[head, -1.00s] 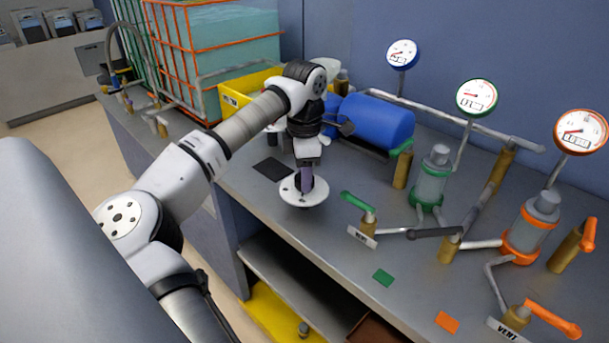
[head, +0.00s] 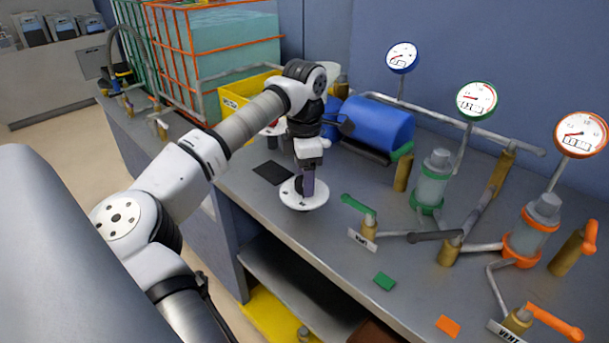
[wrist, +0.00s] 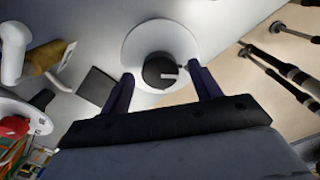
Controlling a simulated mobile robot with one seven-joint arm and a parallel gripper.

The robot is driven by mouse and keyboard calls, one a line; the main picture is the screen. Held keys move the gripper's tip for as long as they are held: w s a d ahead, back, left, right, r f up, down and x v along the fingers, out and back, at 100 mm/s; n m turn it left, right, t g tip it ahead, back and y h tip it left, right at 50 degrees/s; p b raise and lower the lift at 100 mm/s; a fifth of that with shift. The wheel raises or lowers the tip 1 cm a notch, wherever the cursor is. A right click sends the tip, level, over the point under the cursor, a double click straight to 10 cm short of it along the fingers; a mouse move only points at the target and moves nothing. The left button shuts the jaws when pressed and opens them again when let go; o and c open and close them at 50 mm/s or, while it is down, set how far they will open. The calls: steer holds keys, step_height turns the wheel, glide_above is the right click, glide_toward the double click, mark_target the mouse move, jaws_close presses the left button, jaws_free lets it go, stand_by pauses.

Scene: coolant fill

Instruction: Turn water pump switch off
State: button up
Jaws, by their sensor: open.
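A round white disc (head: 318,197) with a black knob on it lies flat on the bench; I take this to be the water pump switch. In the wrist view the black knob (wrist: 158,72) sits at the middle of the disc (wrist: 150,32), with a light pointer mark toward its right. My gripper (head: 307,188) points down over the disc and hides part of the knob in the head view. In the wrist view my gripper (wrist: 160,74) is open, with one dark finger on each side of the knob. I cannot tell whether either finger touches it.
A flat black plate (head: 272,172) lies left of the disc. A blue tank (head: 378,123) and a yellow bin (head: 232,103) stand behind. A green-handled valve (head: 358,207) with a VENT label is close on the right. The bench front edge runs near the disc.

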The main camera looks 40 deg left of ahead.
step_height(320, 180, up, 13)
steer(key=shift+r, duration=0.15)
stand_by(0.6)
